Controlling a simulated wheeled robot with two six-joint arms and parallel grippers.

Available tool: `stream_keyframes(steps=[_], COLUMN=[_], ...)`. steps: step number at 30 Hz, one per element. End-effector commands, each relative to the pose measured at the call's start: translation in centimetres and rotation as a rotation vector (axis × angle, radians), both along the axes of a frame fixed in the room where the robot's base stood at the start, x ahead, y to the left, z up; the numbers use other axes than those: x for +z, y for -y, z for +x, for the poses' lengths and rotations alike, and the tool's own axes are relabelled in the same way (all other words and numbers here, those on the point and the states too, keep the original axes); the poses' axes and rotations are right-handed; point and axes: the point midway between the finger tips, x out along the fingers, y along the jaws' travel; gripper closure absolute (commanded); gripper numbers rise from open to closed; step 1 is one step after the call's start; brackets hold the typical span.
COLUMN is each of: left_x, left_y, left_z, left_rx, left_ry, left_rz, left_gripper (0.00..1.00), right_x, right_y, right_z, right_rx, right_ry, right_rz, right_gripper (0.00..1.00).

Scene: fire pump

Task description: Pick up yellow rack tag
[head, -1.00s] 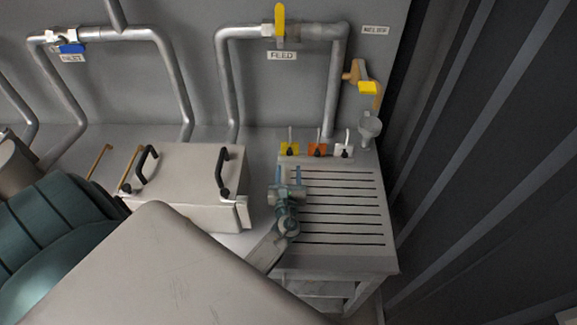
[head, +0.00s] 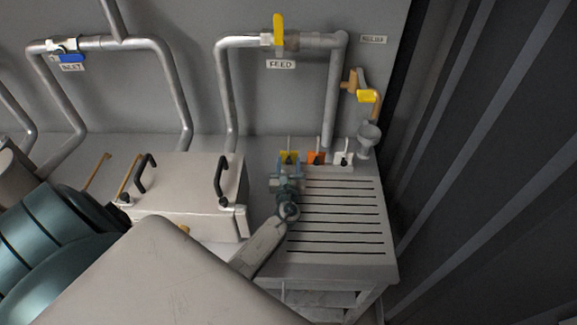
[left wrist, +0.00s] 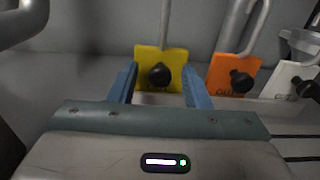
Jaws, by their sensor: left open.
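The yellow rack tag (head: 289,158) stands at the left end of a row of tags at the back of the slatted bench. In the left wrist view the yellow tag (left wrist: 150,62) is a square plate with a black round knob on its front and a thin rod rising behind it. My left gripper (head: 289,169) is open right in front of it. In the left wrist view its two blue fingers (left wrist: 158,84) stand on either side of the tag's lower part. I cannot tell whether they touch it. My right gripper is not in view.
An orange tag (head: 315,158) and a white tag (head: 342,159) stand just right of the yellow one. A grey funnel (head: 368,134) is at the far right. A light box with black handles (head: 190,192) stands left of the gripper. The slatted bench top (head: 340,215) is clear.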

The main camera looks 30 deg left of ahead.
Motion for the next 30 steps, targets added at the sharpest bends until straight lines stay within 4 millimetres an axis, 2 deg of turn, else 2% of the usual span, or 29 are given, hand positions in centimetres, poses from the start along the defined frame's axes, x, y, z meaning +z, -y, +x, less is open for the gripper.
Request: stream_keyframes(steps=[2,7,14,30], left_x=[0.0,0.0,0.2,2.8], left_y=[0.0,0.0,0.0,0.0], left_z=[0.0,0.0,0.0,0.0], left_rx=[0.000,0.000,0.000,0.000], left_ry=[0.000,0.000,0.001,0.001], left_rz=[0.000,0.000,0.000,-0.002], left_gripper=[0.58,0.92,0.92,0.92], right_x=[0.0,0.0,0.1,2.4], right_y=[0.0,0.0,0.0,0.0], right_z=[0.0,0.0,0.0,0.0], right_rx=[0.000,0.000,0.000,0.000], right_ry=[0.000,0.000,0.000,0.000], right_rz=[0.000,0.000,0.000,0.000], right_gripper=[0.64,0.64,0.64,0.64])
